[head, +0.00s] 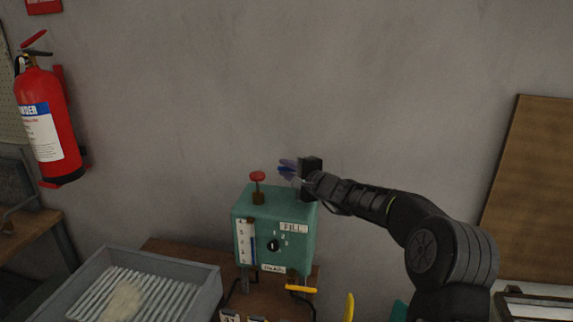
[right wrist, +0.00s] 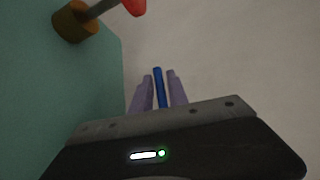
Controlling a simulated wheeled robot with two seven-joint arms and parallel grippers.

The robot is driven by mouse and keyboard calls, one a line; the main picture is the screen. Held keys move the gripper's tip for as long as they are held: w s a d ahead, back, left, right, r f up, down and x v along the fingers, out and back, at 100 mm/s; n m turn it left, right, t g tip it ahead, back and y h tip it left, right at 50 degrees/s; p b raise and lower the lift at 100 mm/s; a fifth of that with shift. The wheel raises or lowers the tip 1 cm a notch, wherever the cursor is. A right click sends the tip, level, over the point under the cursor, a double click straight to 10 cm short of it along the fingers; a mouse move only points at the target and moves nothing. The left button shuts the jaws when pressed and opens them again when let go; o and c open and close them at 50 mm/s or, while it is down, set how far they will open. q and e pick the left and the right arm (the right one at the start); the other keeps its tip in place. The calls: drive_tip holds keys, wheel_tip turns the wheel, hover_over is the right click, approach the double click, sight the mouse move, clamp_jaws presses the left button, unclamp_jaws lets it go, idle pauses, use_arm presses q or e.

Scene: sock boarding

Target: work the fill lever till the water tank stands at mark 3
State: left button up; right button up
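The water tank is a green box (head: 281,222) on a brown stand in the head view, with a pale level gauge (head: 246,243) at its front left. The blue column in the gauge stands around the middle marks; its exact mark is too small to read. A FILL label (head: 293,227) is at the front upper right. My right gripper (head: 288,168) is above the tank's right top. In the right wrist view, its purple fingers (right wrist: 158,92) stand close together around a narrow blue piece (right wrist: 160,88), apparently the fill lever's handle. My left gripper is out of view.
A red-knobbed lever (head: 257,178) stands on the tank's top left, left of the right gripper. A black dial (head: 273,245) is on the front. A grey ribbed basin (head: 207,296) stands at lower left. A fire extinguisher (head: 48,118) hangs on the wall.

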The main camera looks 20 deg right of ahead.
drive_tip(key=shift+w, duration=0.15)
drive_tip(key=shift+c, duration=0.3)
clamp_jaws()
drive_tip(key=shift+f, duration=0.1)
idle(1.0)
